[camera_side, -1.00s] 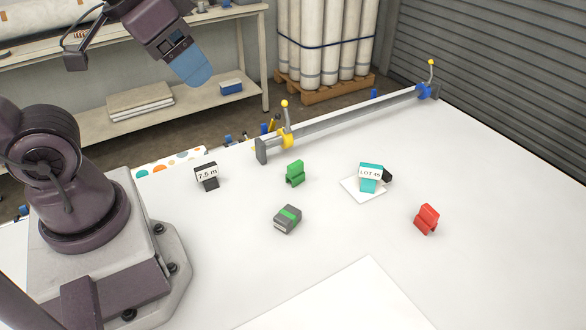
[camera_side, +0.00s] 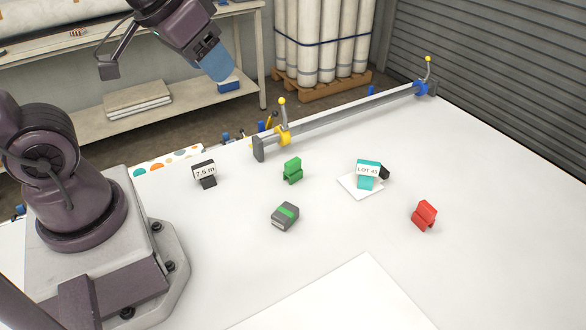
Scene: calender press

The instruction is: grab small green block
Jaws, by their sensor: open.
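The small green block (camera_side: 292,171) stands on the white table, near the middle of the view and just in front of the metal rail. It has a notched, clip-like shape. My gripper (camera_side: 216,66) is up at the top left, well above and to the left of the green block, apart from it. Its blue fingertip shows, with nothing held in it; the far finger is hidden behind the near one. The jaws are open.
A grey block with a green stripe (camera_side: 285,216) lies in front of the green block. A black-and-white "7.5 m" block (camera_side: 205,173), a teal "LOT 45" block (camera_side: 367,174) and a red block (camera_side: 424,215) stand around. A rail (camera_side: 345,112) with upright levers runs behind.

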